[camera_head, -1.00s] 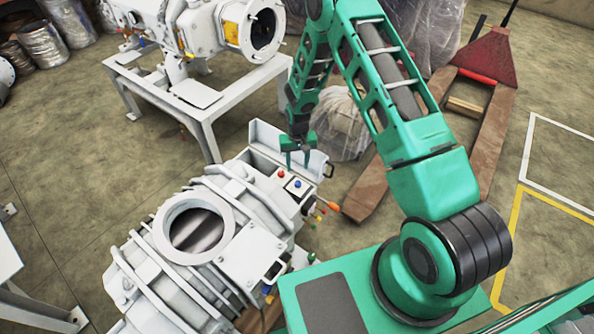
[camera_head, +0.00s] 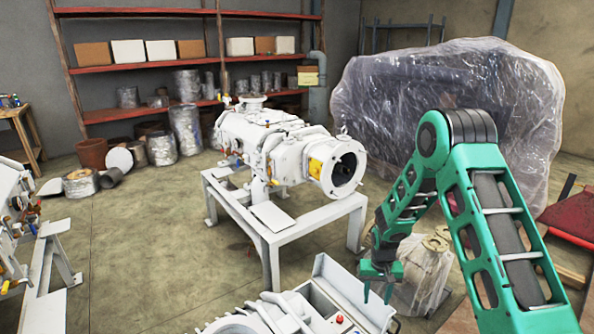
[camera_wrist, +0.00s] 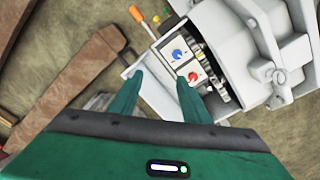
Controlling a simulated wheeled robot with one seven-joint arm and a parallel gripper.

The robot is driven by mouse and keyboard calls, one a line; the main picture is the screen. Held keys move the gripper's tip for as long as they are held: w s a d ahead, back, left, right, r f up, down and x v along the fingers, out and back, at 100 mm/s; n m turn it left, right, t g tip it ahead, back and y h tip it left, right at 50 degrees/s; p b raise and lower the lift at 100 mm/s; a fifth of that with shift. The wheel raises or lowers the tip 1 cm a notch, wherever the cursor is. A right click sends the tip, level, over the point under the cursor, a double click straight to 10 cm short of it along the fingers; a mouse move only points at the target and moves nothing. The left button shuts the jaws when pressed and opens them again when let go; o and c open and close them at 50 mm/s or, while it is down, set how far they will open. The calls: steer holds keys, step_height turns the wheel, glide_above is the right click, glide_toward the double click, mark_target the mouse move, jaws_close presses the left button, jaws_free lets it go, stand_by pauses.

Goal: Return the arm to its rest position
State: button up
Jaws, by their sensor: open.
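My green arm (camera_head: 500,225) is raised and folded at its elbow, with the forearm reaching down and left. My gripper (camera_head: 377,292) is open and empty, pointing down by the open box of the near white machine (camera_head: 240,322). In the wrist view my gripper's two fingers (camera_wrist: 165,95) are apart. Beyond them are a control panel with a blue knob (camera_wrist: 177,53) and a red button (camera_wrist: 193,76). I cannot tell the exact gap between fingertips and box; no contact shows.
A second white machine (camera_head: 290,150) stands on a white frame (camera_head: 285,235). A plastic-wrapped bulk (camera_head: 440,110) is behind my arm, with a smaller wrapped item (camera_head: 425,270) near my gripper. A red-brown pallet jack (camera_head: 572,222) is at right. Open floor (camera_head: 150,250) lies left.

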steer(key=s+d+r+m, duration=0.1)
steer(key=s+d+r, duration=0.3)
steer(key=r, duration=0.4)
steer(key=s+d+r, duration=0.4)
steer(key=s+r, duration=0.1)
steer(key=r, duration=0.3)
steer(key=s+d+r+m, duration=0.1)
steer(key=s+d+r, duration=0.3)
steer(key=r, duration=0.4)
steer(key=s+r+m, duration=0.1)
steer(key=s+r, duration=0.4)
steer(key=s, duration=0.8)
steer(key=s+d+r+m, duration=0.1)
steer(key=s+r, duration=0.5)
steer(key=s, duration=0.7)
steer(key=shift+s+y, duration=0.25)
steer(key=shift+y, duration=0.05)
steer(key=shift+d, duration=0.1)
steer(key=shift+w+f, duration=0.2)
steer(key=shift+w, duration=0.45)
